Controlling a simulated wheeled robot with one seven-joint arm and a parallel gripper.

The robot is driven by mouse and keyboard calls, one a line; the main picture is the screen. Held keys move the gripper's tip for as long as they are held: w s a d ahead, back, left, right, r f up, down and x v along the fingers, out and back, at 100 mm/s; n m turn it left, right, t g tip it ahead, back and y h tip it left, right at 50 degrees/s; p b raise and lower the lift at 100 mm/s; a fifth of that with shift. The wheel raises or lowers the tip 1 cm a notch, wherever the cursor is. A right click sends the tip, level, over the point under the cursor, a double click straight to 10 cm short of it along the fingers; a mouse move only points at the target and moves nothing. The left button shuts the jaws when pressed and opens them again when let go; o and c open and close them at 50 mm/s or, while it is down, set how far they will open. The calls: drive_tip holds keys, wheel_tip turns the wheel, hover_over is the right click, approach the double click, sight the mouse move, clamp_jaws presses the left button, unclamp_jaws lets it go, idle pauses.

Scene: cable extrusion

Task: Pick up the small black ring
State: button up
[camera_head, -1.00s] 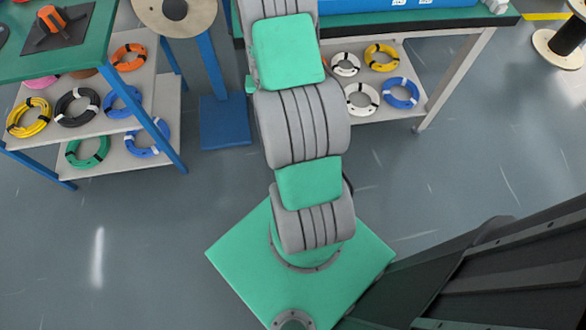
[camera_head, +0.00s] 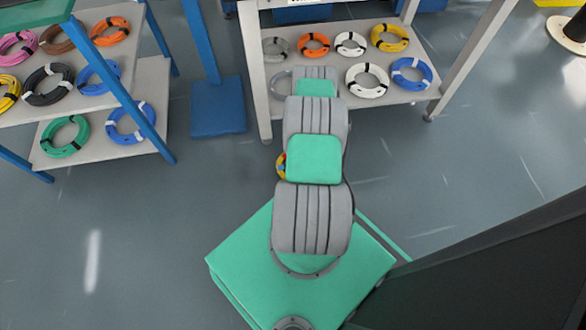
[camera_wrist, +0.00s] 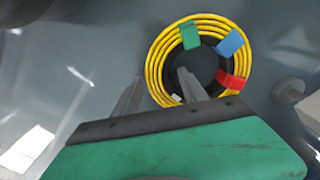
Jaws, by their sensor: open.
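In the wrist view a yellow cable coil (camera_wrist: 155,62) with green, blue and red tape lies ahead of my gripper (camera_wrist: 158,90). A dark round area (camera_wrist: 207,66) fills the coil's middle; I cannot tell whether it is a small black ring. My gripper is open and empty, its fingers apart, one finger overlapping the coil's middle in the picture. In the head view a sliver of a yellow coil (camera_head: 281,165) shows beside my arm, which hides the gripper. A black coil (camera_head: 48,99) with white tape lies on the left cart's shelf.
The left cart (camera_head: 160,90) holds several coloured coils on its shelves. The right bench's lower shelf (camera_head: 425,97) holds several more coils. A blue foot plate (camera_head: 218,120) stands between them. The grey floor (camera_head: 150,230) in front is clear.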

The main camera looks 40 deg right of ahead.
drive_tip(key=shift+w, duration=0.1)
clamp_jaws()
idle(0.4)
idle(0.3)
